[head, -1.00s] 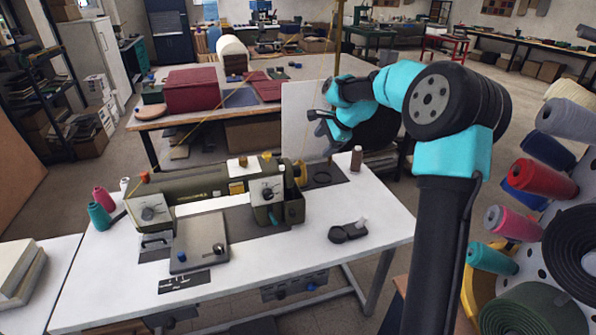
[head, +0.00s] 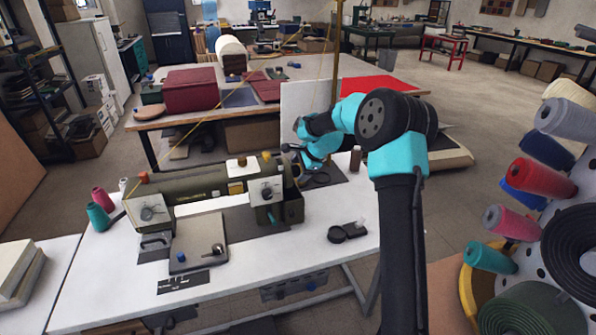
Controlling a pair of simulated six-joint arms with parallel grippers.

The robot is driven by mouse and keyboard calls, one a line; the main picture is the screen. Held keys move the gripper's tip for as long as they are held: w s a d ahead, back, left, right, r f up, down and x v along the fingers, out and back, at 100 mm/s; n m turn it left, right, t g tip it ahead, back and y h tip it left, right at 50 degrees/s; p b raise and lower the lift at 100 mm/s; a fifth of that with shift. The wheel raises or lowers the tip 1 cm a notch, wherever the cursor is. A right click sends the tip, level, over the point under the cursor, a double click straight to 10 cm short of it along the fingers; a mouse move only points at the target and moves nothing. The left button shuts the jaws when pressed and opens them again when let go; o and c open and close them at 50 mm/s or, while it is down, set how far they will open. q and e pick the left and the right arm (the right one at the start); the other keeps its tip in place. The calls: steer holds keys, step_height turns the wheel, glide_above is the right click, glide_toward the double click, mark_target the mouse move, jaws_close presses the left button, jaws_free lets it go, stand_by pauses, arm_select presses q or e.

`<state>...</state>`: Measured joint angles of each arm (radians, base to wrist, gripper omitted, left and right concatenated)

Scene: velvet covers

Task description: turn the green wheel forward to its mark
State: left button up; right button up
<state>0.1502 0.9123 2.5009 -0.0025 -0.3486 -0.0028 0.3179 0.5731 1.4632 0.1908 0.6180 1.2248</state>
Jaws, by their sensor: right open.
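The olive-green sewing machine (head: 205,186) stands on the white table. At its right end, a narrow olive-yellow edge (head: 297,168) shows where the wheel sits. I cannot make out the wheel's full face or its mark. My right gripper (head: 293,150) is open, just above and beside that end of the machine. It is small and partly hidden by my own wrist, and I cannot tell whether it touches the wheel. My left gripper is not in view.
A brown spool (head: 355,159) stands close to the right of my wrist. A white panel (head: 290,105) rises behind the machine. A rack of colored rolls (head: 543,178) is at right.

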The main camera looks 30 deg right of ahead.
steer(key=shift+w+a+f, duration=0.2)
steer(key=shift+w+f, duration=0.1)
steer(key=shift+f, duration=0.25)
steer(key=c, duration=0.9)
steer(key=shift+s+n+t+h, duration=0.1)
steer(key=shift+n+t+h, duration=0.35)
steer(key=shift+t, duration=1.65)
steer(key=shift+n+t, duration=0.35)
steer(key=shift+t, duration=0.85)
steer(key=shift+f, duration=0.1)
steer(key=o, duration=0.9)
